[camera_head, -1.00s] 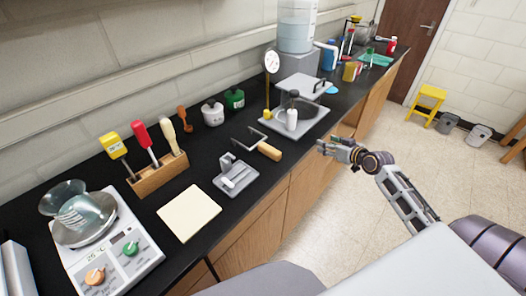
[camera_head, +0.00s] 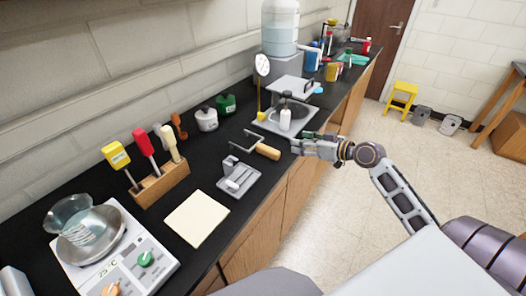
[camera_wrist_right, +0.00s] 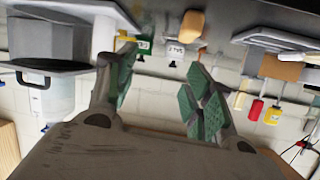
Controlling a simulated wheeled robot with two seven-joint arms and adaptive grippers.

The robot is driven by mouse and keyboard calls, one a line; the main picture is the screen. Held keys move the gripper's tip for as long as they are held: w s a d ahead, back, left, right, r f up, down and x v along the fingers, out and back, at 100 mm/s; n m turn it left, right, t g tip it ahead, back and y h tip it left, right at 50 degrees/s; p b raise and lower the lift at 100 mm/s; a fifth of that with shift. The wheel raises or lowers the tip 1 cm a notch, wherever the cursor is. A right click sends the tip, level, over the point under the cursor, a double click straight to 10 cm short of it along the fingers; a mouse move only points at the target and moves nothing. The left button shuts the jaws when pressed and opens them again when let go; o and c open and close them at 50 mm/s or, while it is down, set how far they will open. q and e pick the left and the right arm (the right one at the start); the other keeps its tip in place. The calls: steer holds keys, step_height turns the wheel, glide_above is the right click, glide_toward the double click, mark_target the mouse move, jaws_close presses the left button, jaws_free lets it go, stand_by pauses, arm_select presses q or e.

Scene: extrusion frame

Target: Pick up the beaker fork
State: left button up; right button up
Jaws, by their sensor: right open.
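The beaker fork lies on the black counter, with a wooden handle (camera_head: 267,152) toward the counter's front edge and thin metal prongs (camera_head: 238,144) pointing to the back left. My left gripper is not in view.
A grey metal stand (camera_head: 236,178) sits just in front of the fork. A wooden tool block (camera_head: 160,185), a pale pad (camera_head: 197,218) and a scale (camera_head: 112,250) are farther left.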

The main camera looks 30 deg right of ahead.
steer(key=s+a+n, duration=0.1)
steer(key=a+f+n+g+y, duration=0.1)
steer(key=shift+s+a+n, duration=0.3)
steer(key=shift+s+n, duration=0.1)
steer(key=shift+w, duration=0.1)
stand_by(0.5)
steer(key=p, duration=0.1)
glide_toward(268, 148)
steer(key=shift+x, duration=2.4)
steer(key=shift+w+r, duration=0.1)
steer(key=shift+w, duration=0.1)
steer(key=shift+p+x, duration=0.7)
steer(key=shift+x, duration=1.8)
